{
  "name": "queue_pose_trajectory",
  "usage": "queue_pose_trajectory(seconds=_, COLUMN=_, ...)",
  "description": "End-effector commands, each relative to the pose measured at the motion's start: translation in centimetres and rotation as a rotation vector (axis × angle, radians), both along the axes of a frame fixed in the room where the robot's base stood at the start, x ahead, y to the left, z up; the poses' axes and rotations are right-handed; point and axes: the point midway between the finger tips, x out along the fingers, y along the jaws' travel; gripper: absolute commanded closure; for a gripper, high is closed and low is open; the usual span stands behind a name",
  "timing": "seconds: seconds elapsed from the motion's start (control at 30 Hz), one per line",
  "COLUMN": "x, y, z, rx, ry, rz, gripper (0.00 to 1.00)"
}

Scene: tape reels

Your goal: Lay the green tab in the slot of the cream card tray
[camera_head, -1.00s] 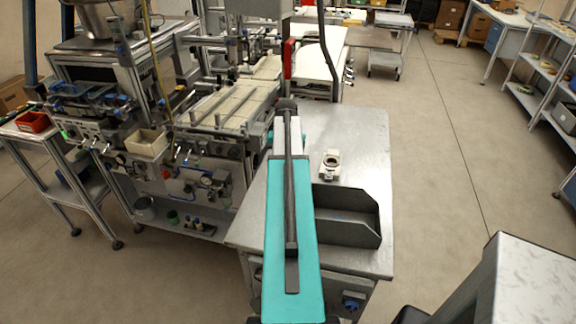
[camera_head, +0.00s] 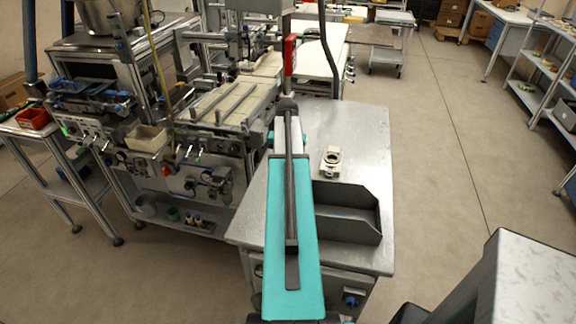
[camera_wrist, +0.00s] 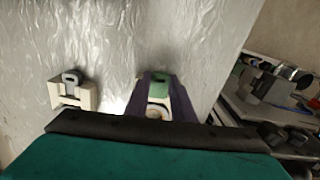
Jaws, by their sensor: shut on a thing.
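In the wrist view my gripper (camera_wrist: 160,97) has its two dark purple fingers shut on the green tab (camera_wrist: 160,79). A pale round shape shows between the fingers below the tab; I cannot tell what it is. A cream piece with a grey part on it, which looks like the cream card tray (camera_wrist: 84,97), lies on the metal top to the left of my gripper, apart from it. In the head view a small cream object (camera_head: 331,154) with a ring-shaped opening lies on the bench; I cannot tell whether it is the same piece. My arm hides the gripper there.
The metal bench (camera_head: 365,130) is bare behind and right of the cream object. A grey open bin (camera_head: 347,225) stands at the bench's front right. A machine with rails (camera_head: 225,105) borders the bench on the left.

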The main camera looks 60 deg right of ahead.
Motion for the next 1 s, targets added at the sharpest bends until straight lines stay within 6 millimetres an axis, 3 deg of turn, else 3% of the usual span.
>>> queue_pose_trajectory(seconds=0.1, x=0.0, y=0.0, z=-0.2, rx=0.002, ry=0.001, rz=0.0, gripper=0.98)
queue_pose_trajectory(seconds=0.13, x=0.0, y=0.0, z=-0.2, rx=0.002, ry=0.001, rz=0.0, gripper=0.73)
queue_pose_trajectory(seconds=0.23, x=0.0, y=0.0, z=-0.2, rx=0.002, ry=0.001, rz=0.0, gripper=0.59)
queue_pose_trajectory(seconds=0.6, x=0.0, y=0.1, z=0.1, rx=0.002, ry=0.001, rz=0.0, gripper=0.59)
queue_pose_trajectory(seconds=1.0, x=0.0, y=0.0, z=3.1, rx=-0.001, ry=0.0, rz=-0.001, gripper=0.59)
